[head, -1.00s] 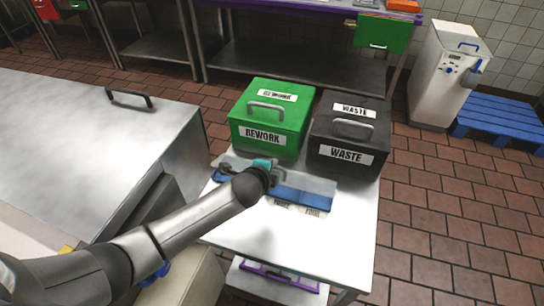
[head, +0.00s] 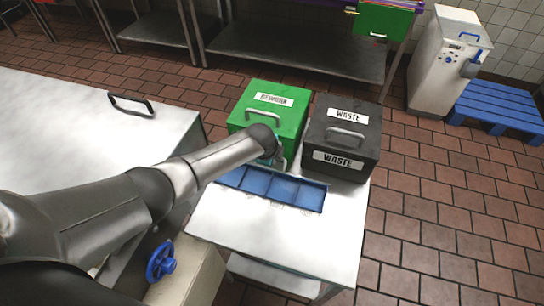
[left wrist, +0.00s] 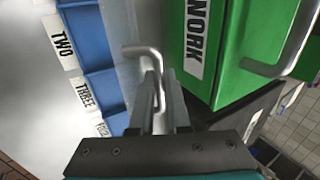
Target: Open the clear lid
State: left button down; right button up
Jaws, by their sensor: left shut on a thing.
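The blue tray (head: 270,189) lies on the metal table with its row of compartments uncovered in the head view. It also shows at the left of the left wrist view (left wrist: 92,47), beside labels reading TWO and THREE. The clear lid (left wrist: 120,50) shows as a pale see-through strip along the tray's edge towards the green box; it is hard to make out in the head view. My left gripper (left wrist: 160,118) is shut on the lid's bent metal handle (left wrist: 146,58). In the head view this gripper is mostly hidden behind my arm. My right gripper is not in view.
The green REWORK box (head: 270,104) stands just behind the tray, close to my left gripper. The black WASTE box (head: 343,136) stands to its right. The front of the table (head: 290,247) is bare. A steel counter (head: 60,130) is at the left.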

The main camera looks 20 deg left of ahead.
pick_arm(q)
jog(key=shift+w+b, duration=0.75)
jog(key=shift+w, duration=0.35)
jog(key=c, duration=1.2)
grip_release()
jog(key=shift+o, duration=0.2)
jog(key=p+v, duration=0.4)
jog(key=v, duration=1.1)
